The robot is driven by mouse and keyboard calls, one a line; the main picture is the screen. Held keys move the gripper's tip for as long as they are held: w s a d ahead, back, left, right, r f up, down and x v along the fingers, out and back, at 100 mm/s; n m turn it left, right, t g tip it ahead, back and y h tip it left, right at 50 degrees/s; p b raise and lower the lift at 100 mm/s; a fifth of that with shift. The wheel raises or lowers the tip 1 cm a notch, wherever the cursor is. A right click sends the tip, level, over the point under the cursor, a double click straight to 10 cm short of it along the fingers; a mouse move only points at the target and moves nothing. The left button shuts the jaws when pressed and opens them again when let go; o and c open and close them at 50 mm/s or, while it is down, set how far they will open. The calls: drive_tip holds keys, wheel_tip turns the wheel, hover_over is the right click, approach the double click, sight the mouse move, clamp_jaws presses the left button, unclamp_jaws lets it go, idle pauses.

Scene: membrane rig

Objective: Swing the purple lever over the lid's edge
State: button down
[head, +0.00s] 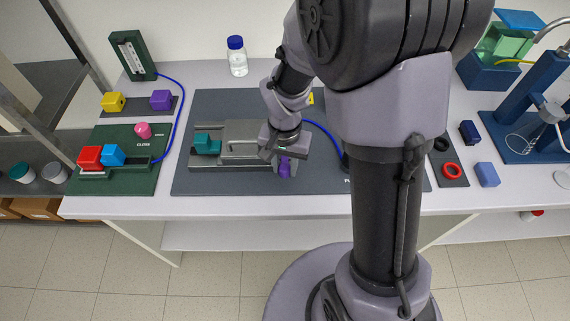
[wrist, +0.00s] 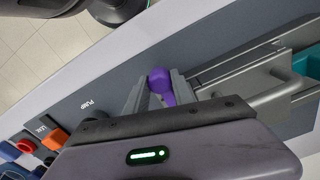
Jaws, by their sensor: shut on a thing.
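The purple lever (head: 285,169) is at the right end of the grey metal cell on the dark mat. In the wrist view its round purple knob (wrist: 160,82) is between my fingers. My gripper (head: 286,158) is shut on the lever from above, and its wrist hides part of the cell's right end. My gripper also shows in the wrist view (wrist: 158,90), with one finger on each side of the knob. The grey lid (head: 243,148) lies on the cell, left of my gripper. The lever's exact position against the lid's edge is hard to tell.
A teal clamp (head: 206,144) is at the cell's left end. A green board (head: 118,184) with red, blue and pink parts is further left. A bottle (head: 237,56) stands behind. A blue tube runs behind my gripper. The mat's front strip (head: 225,185) is clear.

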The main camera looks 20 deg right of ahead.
sight(303, 173)
drive_tip(key=shift+d, duration=0.1)
drive_tip(key=d+n, duration=0.1)
drive_tip(key=n, duration=0.1)
drive_tip(key=shift+s+d+n+p, duration=0.2)
drive_tip(key=shift+d+n+p, duration=0.15)
drive_tip(key=shift+n+p, duration=0.05)
drive_tip(key=d+n+p, duration=0.1)
drive_tip(key=n, duration=0.1)
drive_tip(key=shift+d+r+n, duration=0.1)
drive_tip(key=shift+d+n, duration=0.3)
drive_tip(key=d+n, duration=0.1)
drive_tip(key=n+p, duration=0.1)
drive_tip(key=shift+w+d+n, duration=0.3)
drive_tip(key=shift+w+d, duration=0.05)
drive_tip(key=shift+d, duration=0.05)
drive_tip(key=n, duration=0.1)
drive_tip(key=w+d+n+p, duration=0.1)
drive_tip(key=shift+d+n, duration=0.3)
drive_tip(key=shift+n, duration=0.1)
drive_tip(key=w+n, duration=0.1)
drive_tip(key=d+n+p, duration=0.1)
drive_tip(key=n, duration=0.1)
drive_tip(key=shift+w+d+n, duration=0.3)
drive_tip(key=shift+w, duration=0.05)
drive_tip(key=shift+w+d+n+p, duration=0.3)
drive_tip(key=shift+w+n+p, duration=0.25)
drive_tip(key=shift+n, duration=0.3)
drive_tip(key=shift+w+d+n+p, duration=0.25)
drive_tip(key=shift+w+n+p, duration=0.25)
drive_tip(key=shift+n, duration=0.35)
